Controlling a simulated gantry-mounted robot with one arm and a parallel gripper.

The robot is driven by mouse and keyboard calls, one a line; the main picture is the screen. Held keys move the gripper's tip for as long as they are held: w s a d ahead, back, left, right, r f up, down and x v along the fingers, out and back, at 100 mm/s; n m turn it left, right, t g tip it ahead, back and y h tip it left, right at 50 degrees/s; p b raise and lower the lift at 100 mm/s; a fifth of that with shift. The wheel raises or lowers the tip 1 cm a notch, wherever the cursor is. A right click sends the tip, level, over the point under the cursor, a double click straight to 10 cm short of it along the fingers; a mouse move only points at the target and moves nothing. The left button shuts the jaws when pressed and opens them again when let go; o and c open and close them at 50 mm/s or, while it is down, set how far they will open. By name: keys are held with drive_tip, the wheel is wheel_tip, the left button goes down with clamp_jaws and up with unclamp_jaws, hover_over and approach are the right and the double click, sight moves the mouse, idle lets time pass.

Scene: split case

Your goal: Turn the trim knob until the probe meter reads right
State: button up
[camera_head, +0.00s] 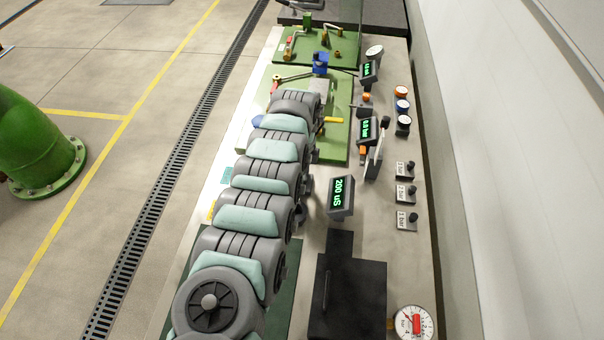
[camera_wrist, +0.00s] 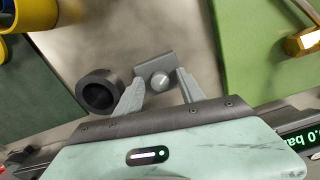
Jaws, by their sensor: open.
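In the wrist view, a small light-grey round knob with a pale line across its face, apparently the trim knob (camera_wrist: 160,80), sits on a grey block (camera_wrist: 152,68). My gripper (camera_wrist: 160,77) is open, with one finger on each side of the knob. A gap shows beside the fingers, and I cannot tell whether either touches the block. In the head view, a dark meter (camera_head: 341,196), likely the probe meter, reads 200 uS in green digits. My arm covers the gripper and knob in the head view.
A black hollow cylinder (camera_wrist: 101,91) stands close left of the left finger. A green plate (camera_wrist: 262,50) lies to the right.

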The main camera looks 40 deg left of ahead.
wheel_tip(320, 180, up, 11)
drive_tip(key=p, duration=0.1)
idle(0.6)
drive_tip(key=shift+f, duration=0.1)
idle(0.4)
